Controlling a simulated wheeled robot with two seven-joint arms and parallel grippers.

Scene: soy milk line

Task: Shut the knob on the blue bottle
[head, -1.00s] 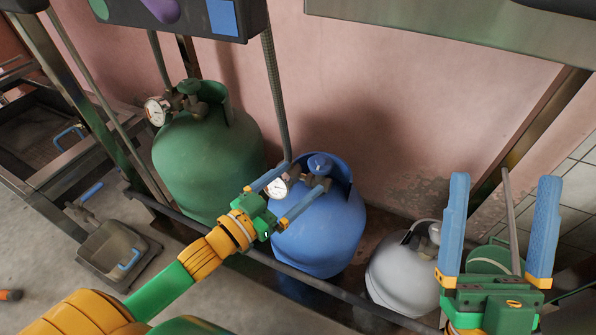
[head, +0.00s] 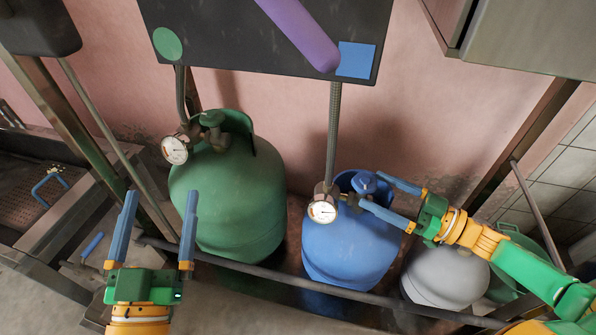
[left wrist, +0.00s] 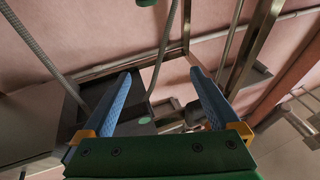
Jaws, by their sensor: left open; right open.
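The blue bottle (head: 348,248) stands upright on the floor behind a horizontal rail. Its blue knob (head: 364,182) is on top, with a round gauge (head: 323,211) in front and to its left. My right gripper (head: 375,190) reaches in from the right, open, with its fingers on either side of the knob area; I cannot tell whether they touch the knob. My left gripper (head: 158,222) is open and empty in front of the green bottle (head: 230,195). Its two blue fingers also show in the left wrist view (left wrist: 160,88), with nothing between them.
A grey bottle (head: 440,272) stands right of the blue one, partly behind my right arm. The dark rail (head: 262,272) crosses before the bottles. A dark panel (head: 255,55) hangs above, with hoses running down. A metal post (head: 70,130) stands at left.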

